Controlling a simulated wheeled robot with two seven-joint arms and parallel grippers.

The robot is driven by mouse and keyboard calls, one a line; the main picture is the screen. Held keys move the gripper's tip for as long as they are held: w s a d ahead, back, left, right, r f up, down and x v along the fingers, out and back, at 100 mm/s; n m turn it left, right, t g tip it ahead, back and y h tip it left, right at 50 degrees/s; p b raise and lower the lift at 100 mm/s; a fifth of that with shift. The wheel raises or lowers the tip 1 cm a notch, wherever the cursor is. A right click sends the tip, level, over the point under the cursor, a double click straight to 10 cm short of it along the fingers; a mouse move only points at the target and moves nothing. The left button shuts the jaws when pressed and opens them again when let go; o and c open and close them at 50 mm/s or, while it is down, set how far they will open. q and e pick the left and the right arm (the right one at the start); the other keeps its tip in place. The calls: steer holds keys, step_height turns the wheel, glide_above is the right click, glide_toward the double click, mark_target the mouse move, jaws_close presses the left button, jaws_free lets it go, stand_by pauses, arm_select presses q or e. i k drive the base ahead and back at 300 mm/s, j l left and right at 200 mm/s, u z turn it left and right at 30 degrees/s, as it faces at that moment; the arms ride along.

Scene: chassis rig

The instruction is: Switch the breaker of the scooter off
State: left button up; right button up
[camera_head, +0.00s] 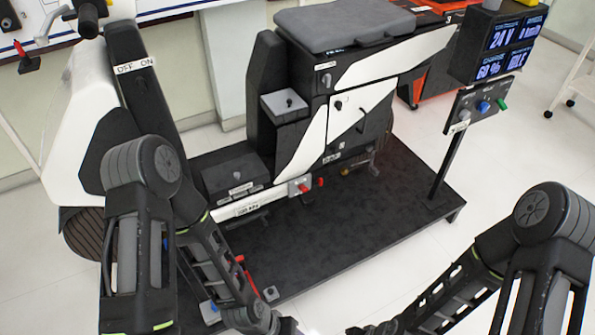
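The white and black scooter (325,128) stands on a black platform, its front at the left and its seat at the top. A small grey plate with a red lever (305,186) is on its lower side. A grey box with a dark knob (285,104) sits above the footboard. An "OFF ON" label (136,66) is on the front column. I cannot tell for certain which part is the breaker. My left gripper (287,326) and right gripper (363,330) are low at the bottom edge, partly cut off, away from these controls. Their fingers are not clear.
A post on the black platform (385,215) carries a display (500,42) reading "24 V" and "IDLE", above a panel with coloured knobs (478,107). A red lever (243,270) stands near my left forearm. A white cart is at the far right. The platform's middle is clear.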

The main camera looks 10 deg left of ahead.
mark_target(302, 187)
steer(key=i+z, duration=0.4)
steer(key=i+j+z, duration=0.25)
steer(key=i+z, duration=0.2)
steer(key=i, duration=0.15)
